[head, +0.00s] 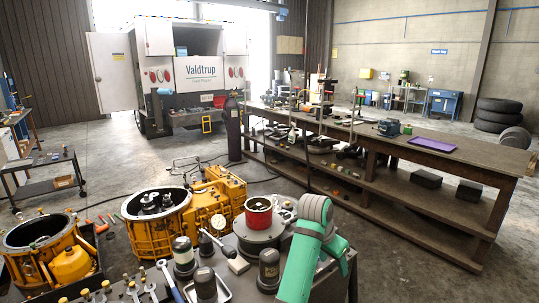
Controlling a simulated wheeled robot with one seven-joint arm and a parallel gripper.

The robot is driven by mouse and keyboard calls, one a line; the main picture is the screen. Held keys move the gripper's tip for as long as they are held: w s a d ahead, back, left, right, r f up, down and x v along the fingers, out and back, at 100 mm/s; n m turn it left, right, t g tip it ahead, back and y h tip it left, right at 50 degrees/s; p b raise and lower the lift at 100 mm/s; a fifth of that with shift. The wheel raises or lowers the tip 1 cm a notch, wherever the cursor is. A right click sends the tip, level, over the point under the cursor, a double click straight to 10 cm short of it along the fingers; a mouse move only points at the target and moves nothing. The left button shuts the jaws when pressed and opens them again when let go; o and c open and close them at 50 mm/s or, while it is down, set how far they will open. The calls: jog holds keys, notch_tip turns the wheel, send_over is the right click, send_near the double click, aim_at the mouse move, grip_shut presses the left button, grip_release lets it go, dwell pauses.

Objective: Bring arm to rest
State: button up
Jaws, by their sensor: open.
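My arm shows at the lower middle of the head view as teal links with a grey joint at the top. It stands over the right part of the grey work table (338,268), in front of the transmission parts. I cannot make out my gripper or its fingertips; the arm's own links may hide it. A red-rimmed round part (258,204) on a grey housing stands on the table just left of the arm.
An orange transmission housing (155,232) stands left of the table's middle, another (38,240) at far left. A long wooden bench (440,165) with a purple tray (432,144) stands behind right.

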jog(key=s+d+f+n+t+h, duration=0.15)
jog(key=s+f, duration=0.25)
jog(key=f, duration=0.7)
jog(key=s+f+n+t+h, duration=0.1)
jog(key=s+f+n+t, duration=0.15)
jog(key=f, duration=0.85)
jog(key=s+a+f+n+t+y, duration=0.1)
jog(key=s+a+f+n+t, duration=0.15)
jog(key=s+f, duration=0.35)
jog(key=s+a+f+n+t+y, duration=0.1)
jog(key=s+a+f, duration=0.25)
jog(key=s, duration=0.45)
jog(key=s+a+r+n+t+y, duration=0.15)
jog(key=s+a, duration=0.25)
jog(key=s, duration=0.5)
jog(key=s+a+r+n+t+y, duration=0.1)
jog(key=s+a+r, duration=0.25)
jog(key=s, duration=0.55)
jog(key=s+a+r+n+t+y, duration=0.1)
jog(key=s+a+r, duration=0.1)
jog(key=s+a, duration=0.5)
jog(key=s+r+t, duration=0.1)
jog(key=s+r, duration=0.7)
jog(key=s, duration=0.1)
jog(key=shift+a+r+m+t+y, duration=0.15)
jog(key=shift+r+m+t+y, duration=0.15)
jog(key=shift+r+y, duration=0.1)
